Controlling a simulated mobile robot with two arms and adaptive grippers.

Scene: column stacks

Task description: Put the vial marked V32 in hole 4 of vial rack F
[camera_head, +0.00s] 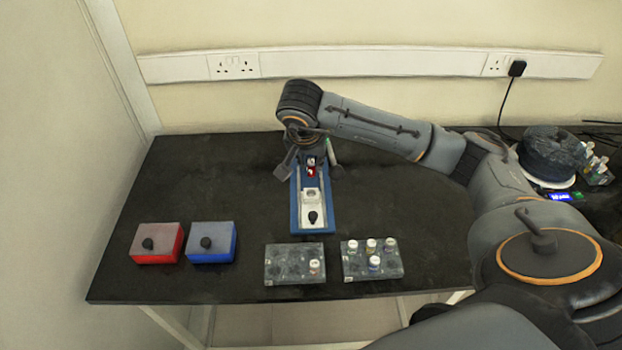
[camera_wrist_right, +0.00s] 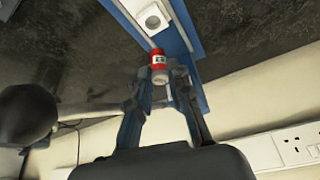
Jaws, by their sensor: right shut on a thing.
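My right gripper (camera_head: 310,166) is shut on a small red vial (camera_wrist_right: 158,60) with a pale cap. It holds the vial over the far end of a long blue-and-white holder (camera_head: 294,212). A label shows on the vial, but its marking is too small to read. Two clear racks stand at the table's front. The left rack (camera_head: 283,263) holds one white-capped vial (camera_head: 315,266) at its right side. The right rack (camera_head: 357,269) holds several white-capped vials (camera_head: 371,245). I cannot read any rack letter or hole number. My left gripper is out of view.
A red box (camera_head: 170,256) and a blue box (camera_head: 223,256), each with a grey top and black knob, stand at front left. The holder has a black knob (camera_head: 313,216). A dark round device (camera_head: 551,152) stands at far right.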

